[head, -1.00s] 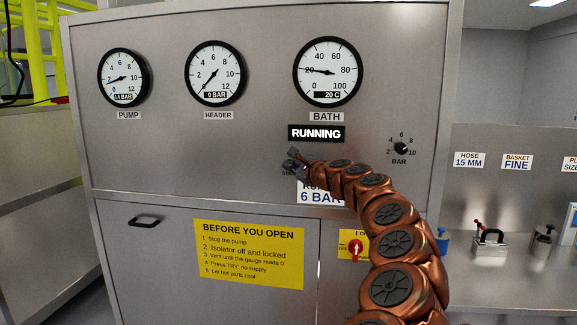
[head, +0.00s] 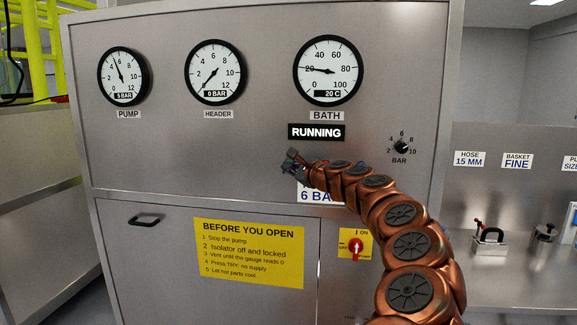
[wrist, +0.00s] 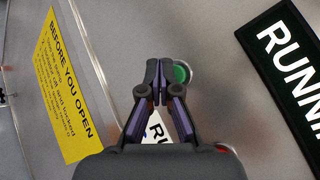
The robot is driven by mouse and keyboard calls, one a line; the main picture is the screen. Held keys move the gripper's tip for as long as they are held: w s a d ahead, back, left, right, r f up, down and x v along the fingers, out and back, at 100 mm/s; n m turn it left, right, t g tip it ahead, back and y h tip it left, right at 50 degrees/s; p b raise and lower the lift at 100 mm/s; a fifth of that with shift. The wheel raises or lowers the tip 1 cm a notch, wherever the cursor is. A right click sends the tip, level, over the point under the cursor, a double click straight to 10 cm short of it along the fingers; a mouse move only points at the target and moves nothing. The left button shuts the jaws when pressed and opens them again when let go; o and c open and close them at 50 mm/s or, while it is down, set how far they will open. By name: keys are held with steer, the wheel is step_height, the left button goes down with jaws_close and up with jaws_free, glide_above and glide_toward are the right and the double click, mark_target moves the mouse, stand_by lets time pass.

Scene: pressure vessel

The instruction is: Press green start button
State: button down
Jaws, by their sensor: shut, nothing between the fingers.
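The green start button (wrist: 182,73) shows in the wrist view, just right of my fingertips and partly hidden behind them. My gripper (wrist: 159,68) is shut and empty, its tips at the left side of the button. I cannot tell whether they touch it. In the head view my gripper (head: 291,163) is at the panel, below the RUNNING sign (head: 317,132), and covers most of the button area. The sign's white letters also show tilted in the wrist view (wrist: 290,62).
The pump gauge (head: 123,76) reads 5 BAR, the header gauge (head: 215,72) 0 BAR, the bath gauge (head: 327,71) 20 C. A red part (wrist: 226,149) peeks out beside my gripper. A red isolator switch (head: 356,246) and a yellow notice (head: 249,253) are below.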

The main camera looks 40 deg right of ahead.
steer(key=s+a, duration=0.1)
steer(key=a, duration=0.1)
steer(key=s+a, duration=0.2)
steer(key=shift+a, duration=0.2)
steer(key=shift+w+a, duration=0.1)
stand_by(0.9)
